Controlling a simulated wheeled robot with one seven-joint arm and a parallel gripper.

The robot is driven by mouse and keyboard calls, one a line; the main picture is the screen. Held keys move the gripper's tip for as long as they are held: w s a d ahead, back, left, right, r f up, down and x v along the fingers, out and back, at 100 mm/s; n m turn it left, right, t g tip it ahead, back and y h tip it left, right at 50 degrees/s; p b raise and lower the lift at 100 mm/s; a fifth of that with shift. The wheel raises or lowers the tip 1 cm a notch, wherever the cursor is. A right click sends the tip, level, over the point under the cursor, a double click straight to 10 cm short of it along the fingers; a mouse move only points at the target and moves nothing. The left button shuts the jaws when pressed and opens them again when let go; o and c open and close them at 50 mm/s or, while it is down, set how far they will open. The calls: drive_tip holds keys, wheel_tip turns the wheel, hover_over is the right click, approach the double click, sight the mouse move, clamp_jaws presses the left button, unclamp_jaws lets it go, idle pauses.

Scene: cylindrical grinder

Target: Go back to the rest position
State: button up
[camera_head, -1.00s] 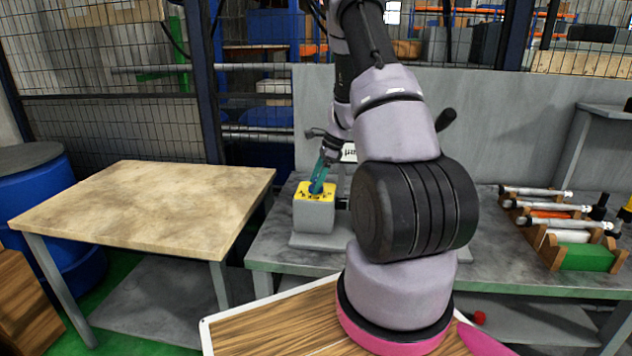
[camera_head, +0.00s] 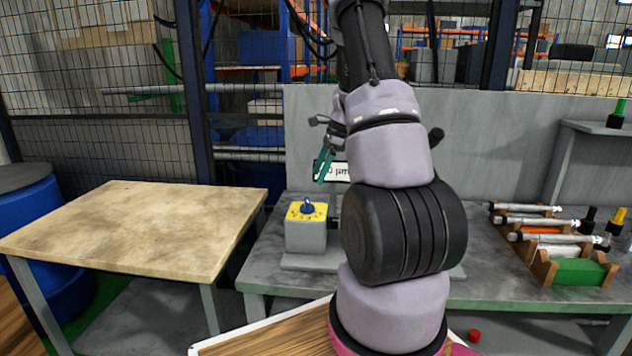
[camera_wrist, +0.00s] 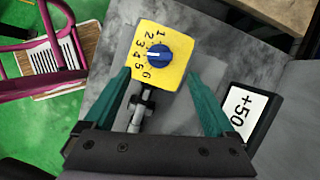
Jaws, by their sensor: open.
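My gripper (camera_head: 323,166) is raised above the grey block with the yellow dial plate (camera_head: 306,211) on the workbench. In the wrist view its two green fingers (camera_wrist: 163,100) are spread apart with nothing between them. The blue knob (camera_head: 307,205) sits on the yellow plate, apart from the fingers. The wrist view shows the knob (camera_wrist: 157,53) beyond the fingertips, with printed numbers around its left side. My arm hides part of the bench behind it.
A bare wooden-topped table (camera_head: 140,225) stands at the left, beside a blue barrel (camera_head: 40,240). A rack with several cylindrical parts (camera_head: 555,245) is on the right of the bench. A sign reading "+50" (camera_wrist: 241,110) is near the right finger. A grey panel (camera_head: 490,150) stands behind.

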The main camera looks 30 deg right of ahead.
drive_tip(key=shift+r, duration=0.1)
idle(0.4)
drive_tip(key=s+a+r+n+t, duration=0.1)
drive_tip(key=s+a+r+n, duration=0.4)
drive_tip(key=r, duration=0.4)
drive_tip(key=s+a+r+n+t, duration=0.1)
drive_tip(key=s+a+r+n, duration=0.2)
drive_tip(key=a+r, duration=0.4)
drive_tip(key=s+a+r+n+t+h, duration=0.1)
drive_tip(key=s+a+r+n+t, duration=0.1)
drive_tip(key=s, duration=0.7)
drive_tip(key=s+a+r+n+t+h, duration=0.1)
drive_tip(key=s+a+r+n, duration=0.4)
drive_tip(key=s+r+n, duration=0.1)
drive_tip(key=s+n, duration=0.1)
drive_tip(key=s, duration=0.1)
drive_tip(key=shift+s+r+n+t, duration=0.35)
drive_tip(key=shift+n+t, duration=0.05)
